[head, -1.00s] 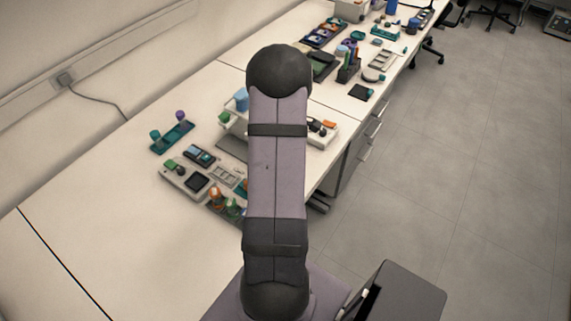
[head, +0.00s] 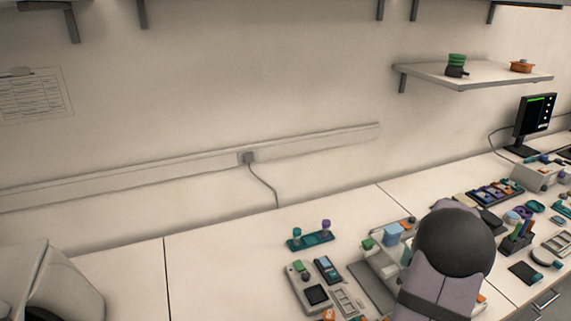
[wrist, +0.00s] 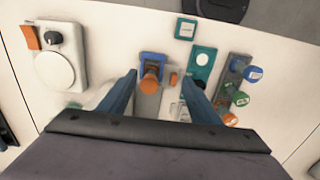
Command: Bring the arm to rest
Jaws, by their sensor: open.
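My gripper (wrist: 159,76) shows in the wrist view with its two blue fingers apart. A blue and orange part (wrist: 152,68) shows between the fingertips, and I cannot tell its distance from them. Nothing is seen pinched between the fingers. In the head view my arm rises at the lower right in front of the bench, and its gripper end is hidden or out of the picture.
The bench (head: 110,290) holds a teal tray with small knobs (head: 311,240), a grey device with a dark screen (head: 309,287), and a blue block (head: 393,234). A monitor (head: 535,117) stands at the right. A wall shelf (head: 470,76) is above. The bench's left part is fairly bare.

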